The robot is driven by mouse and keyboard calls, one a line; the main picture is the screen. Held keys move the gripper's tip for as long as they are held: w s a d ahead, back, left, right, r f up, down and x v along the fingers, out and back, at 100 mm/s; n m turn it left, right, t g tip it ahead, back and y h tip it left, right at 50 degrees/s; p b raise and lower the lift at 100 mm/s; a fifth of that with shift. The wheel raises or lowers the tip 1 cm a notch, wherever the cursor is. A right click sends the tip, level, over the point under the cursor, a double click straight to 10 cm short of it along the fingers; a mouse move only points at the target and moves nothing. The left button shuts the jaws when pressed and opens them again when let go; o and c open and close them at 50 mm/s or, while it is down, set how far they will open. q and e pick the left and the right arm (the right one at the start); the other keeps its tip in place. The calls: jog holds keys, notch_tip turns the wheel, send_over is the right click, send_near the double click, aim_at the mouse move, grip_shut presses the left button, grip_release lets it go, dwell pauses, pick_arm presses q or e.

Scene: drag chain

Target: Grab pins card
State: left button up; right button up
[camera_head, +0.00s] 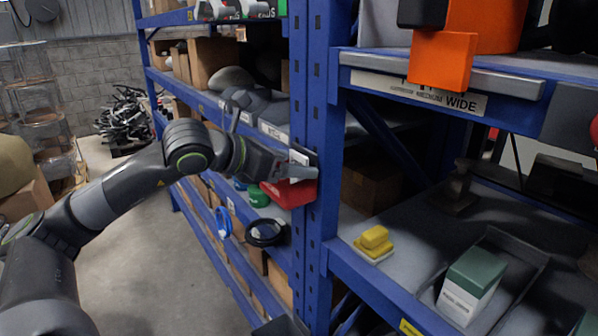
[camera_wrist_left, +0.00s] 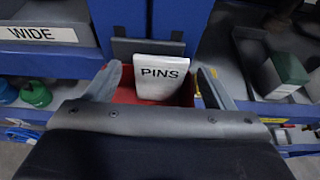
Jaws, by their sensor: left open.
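In the head view only a small white edge of the card (camera_head: 299,157) shows at the blue post, above the red bin (camera_head: 290,193). My left gripper (camera_head: 303,166) is open at the card. In the left wrist view its two fingers (camera_wrist_left: 160,72) stand on either side of the card, with gaps between. I cannot tell how deep the card lies between them. My right gripper is not in view.
The blue shelf post (camera_head: 322,120) stands right at the gripper. A green-and-white box (camera_head: 470,285) and a yellow item (camera_head: 375,240) sit on the right shelf. The aisle floor (camera_head: 165,270) is clear.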

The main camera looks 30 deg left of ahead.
pick_arm(q)
jog(key=c, duration=1.1)
jog(key=shift+o, duration=0.2)
